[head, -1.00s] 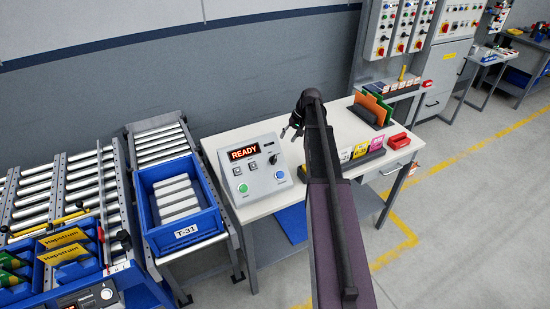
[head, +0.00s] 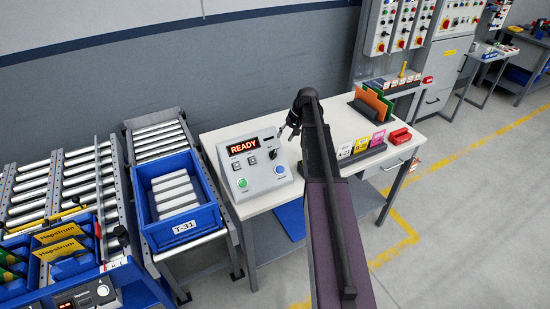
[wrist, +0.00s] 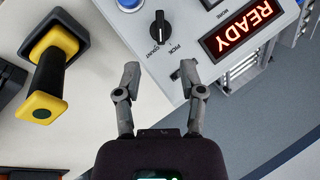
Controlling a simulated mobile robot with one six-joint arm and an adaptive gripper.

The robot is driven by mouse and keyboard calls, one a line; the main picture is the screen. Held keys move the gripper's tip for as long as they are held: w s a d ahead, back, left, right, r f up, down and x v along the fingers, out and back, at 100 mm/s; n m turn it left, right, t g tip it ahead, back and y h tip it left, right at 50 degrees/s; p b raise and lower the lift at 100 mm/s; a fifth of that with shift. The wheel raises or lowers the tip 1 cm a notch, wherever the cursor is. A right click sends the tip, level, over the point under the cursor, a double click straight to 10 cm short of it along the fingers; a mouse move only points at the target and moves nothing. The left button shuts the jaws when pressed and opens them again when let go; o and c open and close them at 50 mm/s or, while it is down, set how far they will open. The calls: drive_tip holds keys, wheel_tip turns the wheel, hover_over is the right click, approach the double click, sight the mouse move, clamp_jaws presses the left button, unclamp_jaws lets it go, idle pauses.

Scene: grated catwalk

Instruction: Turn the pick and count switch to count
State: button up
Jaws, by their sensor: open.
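The control box (head: 256,165) stands on the white table with its display reading READY. Its black rotary switch (wrist: 158,28) shows in the wrist view, with upside-down COUNT and PICK labels beside it. I cannot tell for certain which label it points to. In the head view my gripper (head: 286,130) is just above and right of the box, partly hidden by my arm.
A black and yellow object (wrist: 48,70) lies on the table beside the box. A blue button (wrist: 129,3) sits close to the switch. A card rack (head: 365,151) and a red box (head: 399,136) stand at the right. A blue T-31 tote (head: 184,226) is at the left.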

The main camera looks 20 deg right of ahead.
sight(275, 154)
drive_tip(key=shift+b+x, duration=4.7)
drive_tip(key=shift+x, duration=0.75)
clamp_jaws()
